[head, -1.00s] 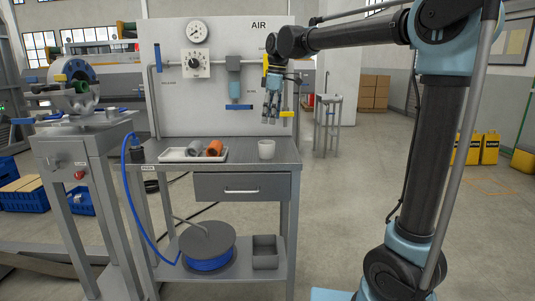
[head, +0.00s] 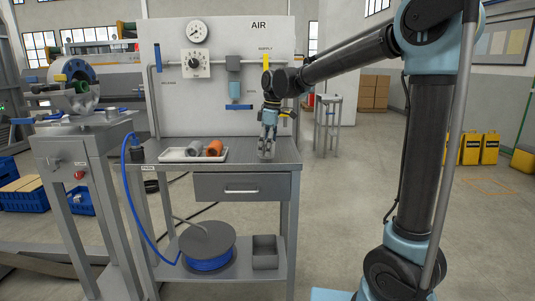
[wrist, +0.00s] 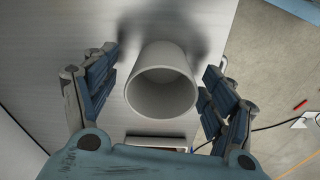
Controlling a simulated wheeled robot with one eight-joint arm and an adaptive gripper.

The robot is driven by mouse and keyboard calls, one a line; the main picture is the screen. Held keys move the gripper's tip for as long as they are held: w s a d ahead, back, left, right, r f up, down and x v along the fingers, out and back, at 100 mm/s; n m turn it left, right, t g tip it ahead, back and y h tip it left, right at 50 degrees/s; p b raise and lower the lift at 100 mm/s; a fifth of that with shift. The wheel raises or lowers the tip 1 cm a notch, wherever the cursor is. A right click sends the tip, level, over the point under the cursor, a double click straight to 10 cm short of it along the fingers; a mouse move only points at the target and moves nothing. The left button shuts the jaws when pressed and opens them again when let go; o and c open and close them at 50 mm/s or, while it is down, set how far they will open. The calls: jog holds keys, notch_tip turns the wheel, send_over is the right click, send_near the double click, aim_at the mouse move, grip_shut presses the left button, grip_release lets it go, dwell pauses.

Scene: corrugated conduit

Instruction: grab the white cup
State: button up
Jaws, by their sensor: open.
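The white cup (wrist: 161,108) stands on the workbench top (head: 222,174) near its right end. In the wrist view I look down towards its open mouth, and it looks empty. My gripper (wrist: 158,88) is open, with one finger on the left of the cup and one on the right. A gap shows between each finger and the cup wall. In the head view my gripper (head: 267,150) is low over the bench and covers most of the cup.
A white tray (head: 165,158) with grey and orange fittings sits left of the cup on the bench. A grey back panel (head: 200,110) with a gauge stands behind. A blue hose (head: 135,215) hangs at the bench's left side. The bench's right edge is close to the cup.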

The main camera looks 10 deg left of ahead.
jog(key=shift+f, duration=0.4)
jog(key=c, duration=1.2)
jog(key=shift+r, duration=0.1)
